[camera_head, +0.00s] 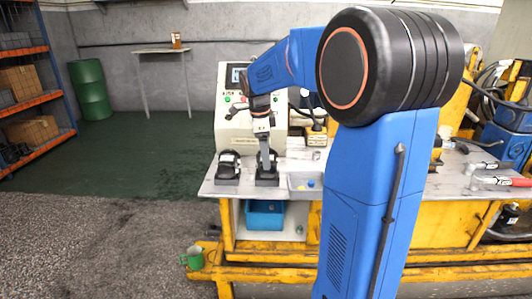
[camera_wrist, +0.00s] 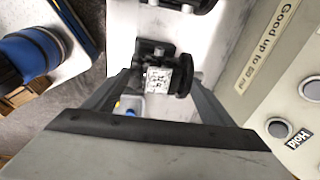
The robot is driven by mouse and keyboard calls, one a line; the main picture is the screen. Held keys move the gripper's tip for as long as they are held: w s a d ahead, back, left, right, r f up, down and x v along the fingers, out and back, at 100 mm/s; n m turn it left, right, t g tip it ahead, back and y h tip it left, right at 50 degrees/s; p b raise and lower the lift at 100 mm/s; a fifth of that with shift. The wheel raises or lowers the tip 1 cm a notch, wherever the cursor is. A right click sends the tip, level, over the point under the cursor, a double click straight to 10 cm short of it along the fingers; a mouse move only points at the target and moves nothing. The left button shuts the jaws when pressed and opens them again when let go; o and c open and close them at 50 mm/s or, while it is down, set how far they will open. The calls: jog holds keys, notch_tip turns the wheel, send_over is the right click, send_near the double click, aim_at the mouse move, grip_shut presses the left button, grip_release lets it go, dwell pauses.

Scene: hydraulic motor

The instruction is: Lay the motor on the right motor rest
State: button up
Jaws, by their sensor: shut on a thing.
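The motor, a dark part with a round black flange and a speckled silver-white body (camera_wrist: 160,79), is between my gripper's two fingers (camera_wrist: 163,90) in the wrist view. My gripper is shut on it. In the head view my gripper (camera_head: 266,160) points down at the right motor rest (camera_head: 267,181), a dark block on the bench. The motor is at or just over this rest; I cannot tell whether its weight is on it. The left motor rest (camera_head: 228,180) stands to the left, with a similar black and silver part (camera_head: 229,160) on it.
A grey tray (camera_head: 303,187) with small yellow and blue items is right of the right rest. A pale control box (camera_head: 232,120) with buttons stands behind. The steel bench top (camera_head: 213,189) is bare around the left rest. A blue bin (camera_head: 264,220) is below.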

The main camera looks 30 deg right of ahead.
dwell(0.4)
jog(key=o, duration=2.1)
jog(key=shift+c, duration=0.2)
jog(key=shift+o, duration=0.4)
jog(key=shift+f, duration=0.1)
jog(key=shift+r, duration=4)
jog(key=a+r, duration=0.1)
jog(key=r, duration=1)
jog(key=a+r, duration=0.1)
jog(key=r, duration=0.5)
jog(key=shift+s+a+r, duration=0.1)
jog(key=shift+s+a, duration=0.15)
jog(key=shift+a, duration=0.1)
